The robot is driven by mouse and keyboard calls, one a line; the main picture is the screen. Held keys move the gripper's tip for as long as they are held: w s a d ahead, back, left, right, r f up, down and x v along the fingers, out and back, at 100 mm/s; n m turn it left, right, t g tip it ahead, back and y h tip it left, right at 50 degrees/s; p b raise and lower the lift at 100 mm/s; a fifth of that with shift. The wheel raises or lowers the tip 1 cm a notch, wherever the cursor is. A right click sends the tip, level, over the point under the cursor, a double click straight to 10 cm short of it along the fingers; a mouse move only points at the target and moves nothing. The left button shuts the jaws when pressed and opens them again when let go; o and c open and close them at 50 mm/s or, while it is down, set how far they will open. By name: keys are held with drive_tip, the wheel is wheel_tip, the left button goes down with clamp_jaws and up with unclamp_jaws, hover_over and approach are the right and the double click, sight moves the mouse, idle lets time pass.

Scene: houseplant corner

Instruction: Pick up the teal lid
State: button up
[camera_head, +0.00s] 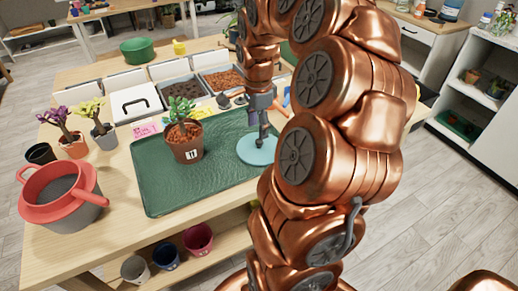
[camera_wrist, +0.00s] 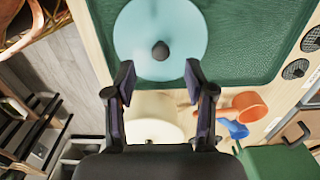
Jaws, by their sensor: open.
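The teal lid (camera_head: 254,151) is a flat round disc at the right end of the green tray (camera_head: 158,201), partly hidden behind my gripper and arm. In the wrist view the lid (camera_wrist: 188,30) shows a dark round knob (camera_wrist: 160,51) at its middle. My gripper (camera_head: 263,134) is above the lid, pointing down. In the wrist view my gripper (camera_wrist: 160,78) is open, with a fingertip on either side and the knob slightly beyond the gap between them. Nothing is held.
A potted plant (camera_head: 187,152) stands on the tray, left of the lid. A grey pot with a red rim (camera_head: 66,212) stands front left.

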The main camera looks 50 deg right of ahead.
sight(259, 141)
drive_tip(key=shift+d+f+p, duration=0.15)
drive_tip(key=shift+f+p, duration=0.2)
drive_tip(key=shift+f, duration=1.25)
drive_tip(key=shift+d+f+p, duration=0.1)
drive_tip(key=shift+f+p, duration=0.2)
drive_tip(key=shift+f, duration=1.25)
clamp_jaws()
